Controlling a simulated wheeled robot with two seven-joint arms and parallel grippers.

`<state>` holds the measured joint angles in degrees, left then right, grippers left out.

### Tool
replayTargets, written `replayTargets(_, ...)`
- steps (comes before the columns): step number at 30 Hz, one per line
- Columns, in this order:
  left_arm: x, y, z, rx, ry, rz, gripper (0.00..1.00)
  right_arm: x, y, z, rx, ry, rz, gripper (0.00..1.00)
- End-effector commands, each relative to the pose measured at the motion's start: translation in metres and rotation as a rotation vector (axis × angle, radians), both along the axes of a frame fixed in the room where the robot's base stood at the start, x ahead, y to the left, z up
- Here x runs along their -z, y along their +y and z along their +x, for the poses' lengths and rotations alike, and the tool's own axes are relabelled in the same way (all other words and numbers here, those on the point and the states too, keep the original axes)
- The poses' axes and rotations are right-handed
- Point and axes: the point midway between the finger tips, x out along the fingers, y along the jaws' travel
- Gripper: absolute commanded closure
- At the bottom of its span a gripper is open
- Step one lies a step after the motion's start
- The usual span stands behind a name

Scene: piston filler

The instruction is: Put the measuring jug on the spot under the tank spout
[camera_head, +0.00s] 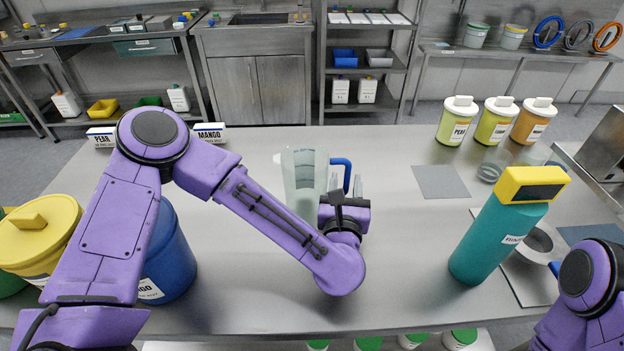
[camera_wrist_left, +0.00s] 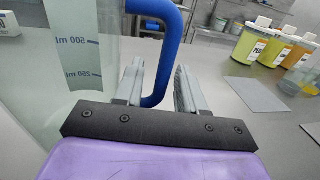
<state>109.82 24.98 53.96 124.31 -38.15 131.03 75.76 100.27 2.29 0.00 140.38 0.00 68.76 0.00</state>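The measuring jug (camera_head: 303,180) is clear, with scale marks and a blue handle (camera_head: 341,172), and stands upright on the steel table. It fills the left side of the left wrist view (camera_wrist_left: 85,45), where the 500 ml and 250 ml marks show. My left gripper (camera_head: 345,188) is at the handle side of the jug. In the left wrist view its two fingers (camera_wrist_left: 160,88) are apart, with the lower part of the blue handle (camera_wrist_left: 157,92) between them and gaps visible. Only part of my right arm shows at bottom right; its gripper is out of frame. No tank spout is identifiable.
A grey square mat (camera_head: 440,181) lies bare to the right of the jug. A teal bottle (camera_head: 495,240) with a yellow top stands at right, near a metal plate (camera_head: 533,280). Labelled jars (camera_head: 497,122) stand behind. A blue tub (camera_head: 170,262) is at left.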

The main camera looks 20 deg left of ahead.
Motion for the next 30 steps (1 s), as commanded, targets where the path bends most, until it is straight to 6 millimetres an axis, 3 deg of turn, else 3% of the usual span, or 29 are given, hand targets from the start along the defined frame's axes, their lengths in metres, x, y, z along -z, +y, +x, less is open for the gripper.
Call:
replayTargets(7,0.001,0.0,0.003,0.002,0.001,0.0,0.64,0.0,0.0,0.0,0.0,0.0,0.0,0.57)
replayTargets(10,0.001,0.0,0.003,0.002,0.001,0.0,0.96,0.0,0.0,0.0,0.0,0.0,0.0,0.57)
replayTargets(11,0.001,0.0,0.003,0.002,0.001,0.0,1.0,0.0,0.0,0.0,0.0,0.0,0.0,0.57)
replayTargets(23,-0.005,0.0,0.003,0.002,-0.002,-0.001,1.0,0.002,0.0,0.0,0.0,0.0,0.0,0.57)
replayTargets(28,-0.033,0.0,0.002,0.002,-0.006,-0.003,1.0,0.011,0.0,0.0,0.0,0.0,0.0,0.57)
replayTargets(30,-0.049,-0.003,-0.013,0.006,-0.007,-0.002,1.0,0.012,0.0,0.0,0.0,0.0,0.0,0.57)
